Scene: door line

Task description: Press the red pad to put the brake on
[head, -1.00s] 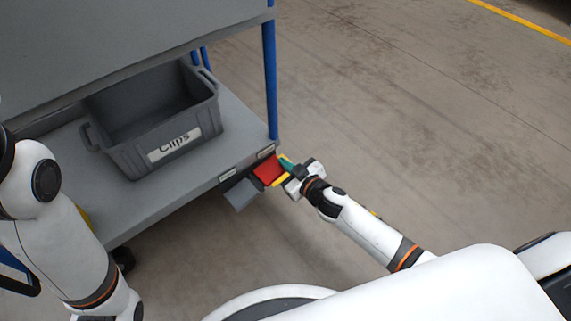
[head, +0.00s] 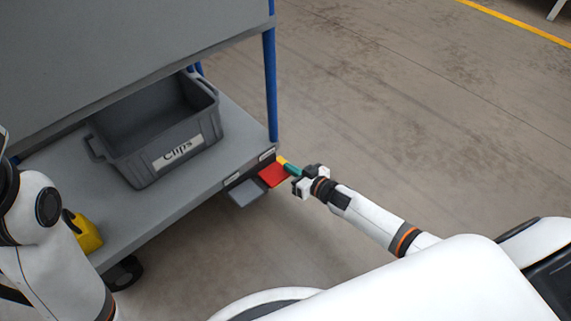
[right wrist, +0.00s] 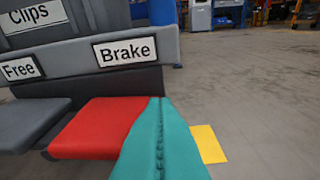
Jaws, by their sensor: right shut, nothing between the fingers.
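The red pad (head: 271,176) sticks out from the front edge of the cart's lower shelf, near the blue corner post. In the right wrist view the red pad (right wrist: 95,130) lies below the "Brake" label (right wrist: 124,51). My right gripper (head: 289,167) is shut and empty, its teal fingers at the pad's right edge. In the right wrist view the fingers (right wrist: 160,140) cover that edge; I cannot tell whether they touch it. My left gripper is out of view; only the left arm shows.
A grey pad (head: 247,192) sits left of the red one, under the "Free" label (right wrist: 18,69). A grey "Clips" bin (head: 150,168) and a yellow container (head: 86,233) stand on the shelf. A yellow patch (right wrist: 209,144) shows beside the fingers. Floor to the right is clear.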

